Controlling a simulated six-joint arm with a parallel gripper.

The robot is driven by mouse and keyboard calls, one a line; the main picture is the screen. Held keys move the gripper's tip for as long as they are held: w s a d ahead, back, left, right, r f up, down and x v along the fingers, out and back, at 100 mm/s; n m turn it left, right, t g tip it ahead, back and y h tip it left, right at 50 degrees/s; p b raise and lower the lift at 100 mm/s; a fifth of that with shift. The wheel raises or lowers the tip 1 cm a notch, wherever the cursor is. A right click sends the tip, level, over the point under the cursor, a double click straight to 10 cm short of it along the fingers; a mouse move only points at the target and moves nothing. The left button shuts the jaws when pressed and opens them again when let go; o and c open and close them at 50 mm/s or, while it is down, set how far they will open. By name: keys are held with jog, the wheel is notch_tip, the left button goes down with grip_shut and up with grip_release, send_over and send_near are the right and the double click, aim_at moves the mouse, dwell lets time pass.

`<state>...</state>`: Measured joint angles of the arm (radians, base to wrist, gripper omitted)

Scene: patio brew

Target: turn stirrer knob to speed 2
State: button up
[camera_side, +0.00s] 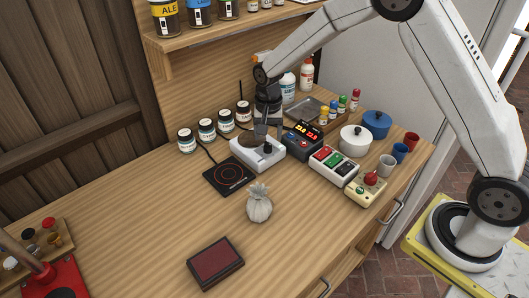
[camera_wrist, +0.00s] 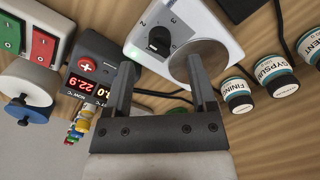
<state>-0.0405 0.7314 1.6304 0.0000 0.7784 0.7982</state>
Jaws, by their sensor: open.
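The stirrer (camera_side: 262,160) is a white box on the table below my gripper, with a round grey plate (camera_wrist: 199,60) on top. Its black knob (camera_wrist: 160,40) sits on the white face, with printed numbers around it, among them 2 and 3. A small green light shows beside the knob. Which number the knob's pointer faces is too small to tell. My gripper (camera_wrist: 160,66) is open and empty, its fingertips close to the stirrer. In the wrist view the knob appears just beyond the gap between them. In the side view my gripper (camera_side: 262,133) partly hides the stirrer.
A dark controller with a red display (camera_side: 303,138) stands right of the stirrer, beside a white switch box (camera_side: 334,165). Labelled jars (camera_side: 207,129) stand behind left. The table's left middle is clear.

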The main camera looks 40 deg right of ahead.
aim_at(269, 144)
jog(key=shift+r, duration=1.9)
jog(key=shift+s, duration=0.1)
jog(key=shift+s+r, duration=0.15)
jog(key=s+d+n+t, duration=0.1)
jog(key=s+n, duration=0.3)
jog(key=s, duration=0.6)
jog(key=s+d+r+n+t, duration=0.1)
jog(key=s+n, duration=0.3)
jog(key=s, duration=0.6)
jog(key=shift+s+r+n+t, duration=0.3)
jog(key=shift+s, duration=0.1)
